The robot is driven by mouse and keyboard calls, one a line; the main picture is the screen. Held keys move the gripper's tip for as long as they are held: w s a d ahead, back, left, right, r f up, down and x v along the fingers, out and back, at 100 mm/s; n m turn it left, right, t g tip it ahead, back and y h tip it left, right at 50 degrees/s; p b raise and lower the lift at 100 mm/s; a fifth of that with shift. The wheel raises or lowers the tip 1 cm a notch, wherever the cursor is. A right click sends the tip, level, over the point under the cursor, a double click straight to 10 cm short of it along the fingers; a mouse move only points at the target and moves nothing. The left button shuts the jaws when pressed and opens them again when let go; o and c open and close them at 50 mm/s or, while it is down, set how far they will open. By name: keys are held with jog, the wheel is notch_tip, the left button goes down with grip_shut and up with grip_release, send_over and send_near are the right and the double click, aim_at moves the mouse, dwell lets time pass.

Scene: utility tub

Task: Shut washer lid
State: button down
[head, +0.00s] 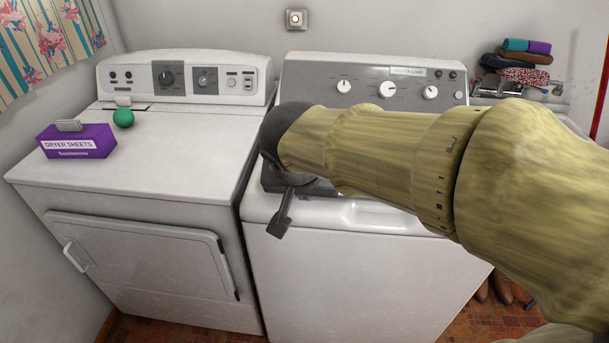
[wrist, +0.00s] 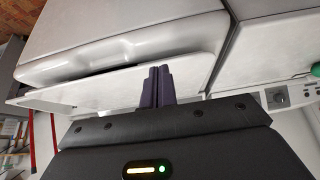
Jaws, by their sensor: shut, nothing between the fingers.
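The white washer (head: 345,275) stands on the right in the head view, beside the dryer. My arm hides most of its top. No raised lid shows in front of its control panel. In the wrist view, a thin white panel that looks like the washer lid (wrist: 75,93) lies low behind the rounded front lip (wrist: 125,48). A dark gap shows between lip and panel, so it looks not fully flush. My gripper (wrist: 157,72) is shut and empty, its dark purple fingers over the panel near its front edge. I cannot tell whether they touch.
The dryer (head: 130,180) stands to the left with its front door closed. A purple dryer sheets box (head: 77,142) and a green ball (head: 123,118) sit on it. Folded cloths (head: 520,62) lie at the back right. The space above the dryer is free.

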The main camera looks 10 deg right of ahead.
jog(key=s+d+f+n+g, duration=0.1)
jog(key=s+d+f, duration=0.1)
jog(key=f, duration=0.6)
jog(key=s+d+f+n+g+y, duration=0.1)
jog(key=s+d+f+n+g, duration=0.1)
jog(key=d+f, duration=0.3)
notch_tip(320, 180, down, 4)
jog(key=shift+d+f+y, duration=0.15)
jog(key=shift+d+y, duration=0.05)
jog(key=shift+y, duration=0.1)
jog(key=shift+s, duration=0.1)
